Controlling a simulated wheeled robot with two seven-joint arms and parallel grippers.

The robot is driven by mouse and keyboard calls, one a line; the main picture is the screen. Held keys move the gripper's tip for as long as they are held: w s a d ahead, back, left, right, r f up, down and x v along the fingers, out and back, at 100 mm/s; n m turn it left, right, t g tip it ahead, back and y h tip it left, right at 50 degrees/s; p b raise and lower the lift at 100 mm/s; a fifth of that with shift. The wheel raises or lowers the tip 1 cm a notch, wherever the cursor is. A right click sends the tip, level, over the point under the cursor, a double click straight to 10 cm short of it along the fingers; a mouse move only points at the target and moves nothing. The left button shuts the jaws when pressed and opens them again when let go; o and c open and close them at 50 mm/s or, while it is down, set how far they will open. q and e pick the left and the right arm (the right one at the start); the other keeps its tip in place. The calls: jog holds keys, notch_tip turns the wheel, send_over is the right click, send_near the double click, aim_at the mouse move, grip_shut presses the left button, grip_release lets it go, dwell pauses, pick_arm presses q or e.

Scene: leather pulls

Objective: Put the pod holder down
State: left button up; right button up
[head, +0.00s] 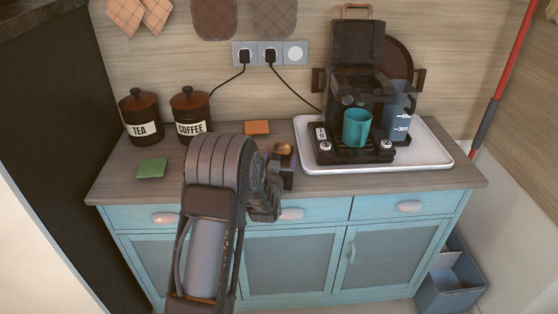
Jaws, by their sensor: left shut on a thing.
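My left gripper (272,186) is in front of the worktop's front edge, shut on a small dark piece with a brass-coloured hollow top, which looks like the pod holder (284,152). My own wrist hides part of the grip, and I cannot tell whether the holder touches the worktop (222,137). The dark coffee machine (350,85) stands to the right on a white tray (432,153), its lid raised. A teal mug (356,128) stands on its front platform. My right gripper is not in view.
Tea (140,117) and coffee (190,115) canisters stand at the back left. A green pad (152,168) and an orange pad (257,127) lie on the worktop. Cords run from the wall sockets (269,53). A blue bin (450,285) is on the floor at right.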

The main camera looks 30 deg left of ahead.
pick_arm(q)
jog(key=shift+f, duration=0.2)
jog(key=o, duration=1.6)
jog(key=shift+c, duration=0.2)
jog(key=shift+d, duration=0.1)
jog(key=shift+r, duration=0.15)
jog(key=shift+s+d+p, duration=0.1)
jog(key=shift+p, duration=0.2)
jog(key=b+v, duration=0.1)
jog(key=v, duration=1)
jog(key=shift+s+r, duration=0.15)
jog(key=shift+s, duration=0.25)
jog(key=shift+c, duration=0.2)
